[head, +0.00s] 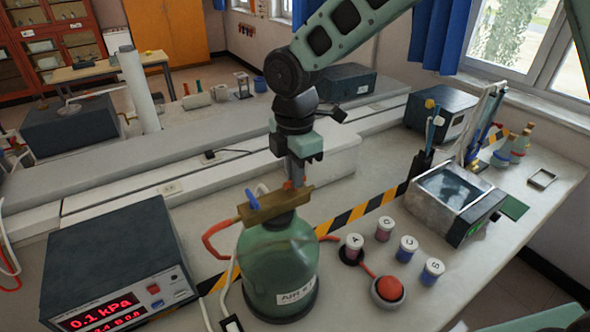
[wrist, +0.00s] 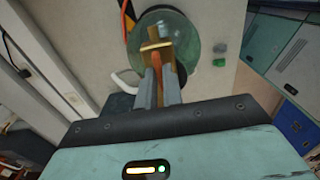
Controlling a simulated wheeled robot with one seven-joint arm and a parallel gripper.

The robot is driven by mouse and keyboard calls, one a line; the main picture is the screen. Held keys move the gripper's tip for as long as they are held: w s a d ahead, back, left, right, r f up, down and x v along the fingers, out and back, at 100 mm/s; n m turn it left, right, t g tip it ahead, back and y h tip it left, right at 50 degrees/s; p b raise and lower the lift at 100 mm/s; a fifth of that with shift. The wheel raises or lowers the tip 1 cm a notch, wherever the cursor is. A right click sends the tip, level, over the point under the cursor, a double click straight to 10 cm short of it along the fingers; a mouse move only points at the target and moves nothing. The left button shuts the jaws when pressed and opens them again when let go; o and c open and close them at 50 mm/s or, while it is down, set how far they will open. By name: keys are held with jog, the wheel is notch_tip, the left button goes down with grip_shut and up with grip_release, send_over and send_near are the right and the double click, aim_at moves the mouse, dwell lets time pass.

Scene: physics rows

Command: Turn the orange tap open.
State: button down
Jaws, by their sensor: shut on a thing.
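The green bottle (head: 279,262) stands on the bench with a brass block (head: 268,207) across its top. A blue tap (head: 252,199) stands up at the left part of the block. The orange tap (head: 287,185) is at the right part, mostly hidden by my gripper (head: 296,172), which comes down on it from above. In the wrist view my gripper (wrist: 160,78) has its two grey fingers closed on either side of the orange tap (wrist: 156,62), with the green bottle (wrist: 178,28) behind. The tap's exact turn angle is hard to tell.
A pressure meter (head: 121,272) reading 0.1 kPa stands at the front left. A red bulb (head: 389,289) and several lettered small jars (head: 408,249) are right of the bottle. A grey instrument (head: 452,199) stands farther right. Red tubing (head: 209,240) runs from the block's left side.

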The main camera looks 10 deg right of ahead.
jog(key=shift+a, duration=0.1)
dwell(0.3)
jog(key=c, duration=1.5)
grip_release()
jog(key=shift+c, duration=0.2)
jog(key=shift+r, duration=0.1)
notch_tip(320, 180, up, 17)
jog(key=b, duration=0.3)
jog(key=shift+r+b, duration=0.15)
jog(key=shift+b, duration=0.25)
